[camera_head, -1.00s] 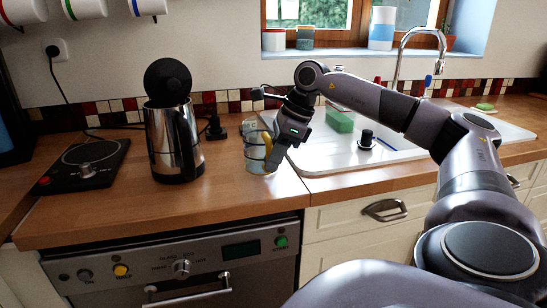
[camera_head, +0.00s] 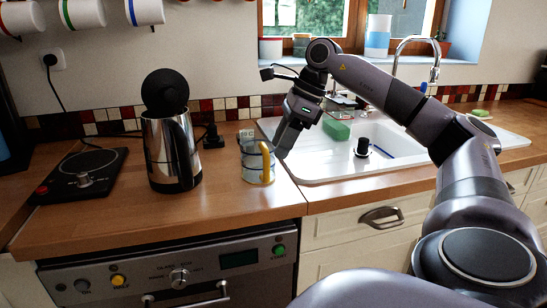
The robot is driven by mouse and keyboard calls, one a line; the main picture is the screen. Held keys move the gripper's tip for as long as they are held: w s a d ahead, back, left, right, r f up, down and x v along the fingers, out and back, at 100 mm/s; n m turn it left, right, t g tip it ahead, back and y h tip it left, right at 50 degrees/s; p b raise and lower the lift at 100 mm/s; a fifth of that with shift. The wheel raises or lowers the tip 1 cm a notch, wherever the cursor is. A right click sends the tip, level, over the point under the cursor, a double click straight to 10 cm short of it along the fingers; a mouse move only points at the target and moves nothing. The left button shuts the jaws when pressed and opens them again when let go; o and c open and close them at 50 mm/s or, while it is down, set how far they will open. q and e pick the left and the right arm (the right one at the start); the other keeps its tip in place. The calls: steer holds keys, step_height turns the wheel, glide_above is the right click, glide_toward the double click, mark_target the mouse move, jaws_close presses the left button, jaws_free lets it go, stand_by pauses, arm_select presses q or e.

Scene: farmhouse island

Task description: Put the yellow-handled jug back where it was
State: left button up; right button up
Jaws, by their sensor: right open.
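The yellow-handled jug (camera_head: 252,161) stands upright on the wooden counter, between the kettle and the sink. It looks like clear glass or pale material with a band around it, and its yellow handle (camera_head: 267,163) faces right and toward me. My right gripper (camera_head: 283,150) is open, just up and to the right of the jug, and seems apart from it. Its fingers overlap each other in this view. My left gripper is not in view.
A steel kettle (camera_head: 171,150) with its black lid raised stands left of the jug. A black hot plate (camera_head: 85,175) lies farther left. Counter in front of the jug is clear.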

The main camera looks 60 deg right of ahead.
steer(key=v, duration=0.5)
steer(key=w+a+f+n+y, duration=0.1)
steer(key=w+a+f+y, duration=0.25)
steer(key=a, duration=0.55)
steer(key=w+a+f+n+y, duration=0.15)
steer(key=w+a+f, duration=0.3)
steer(key=a, duration=0.55)
steer(key=s+a+f+m+t+y, duration=0.1)
steer(key=a+f+m+t+y, duration=0.2)
steer(key=a+m+y, duration=1.3)
step_height(320, 180, down, 16)
steer(key=a+m+t+h, duration=0.1)
steer(key=m+t+h, duration=0.9)
steer(key=m+h, duration=0.7)
steer(key=s+d+f+m+g+h, duration=0.2)
steer(key=s+f+m+g+h, duration=0.2)
steer(key=s+f+m, duration=0.7)
steer(key=s+f+g, duration=0.2)
steer(key=s+f, duration=0.1)
steer(key=f, duration=0.3)
steer(key=shift+h+p, duration=0.3)
steer(key=shift+p, duration=0.1)
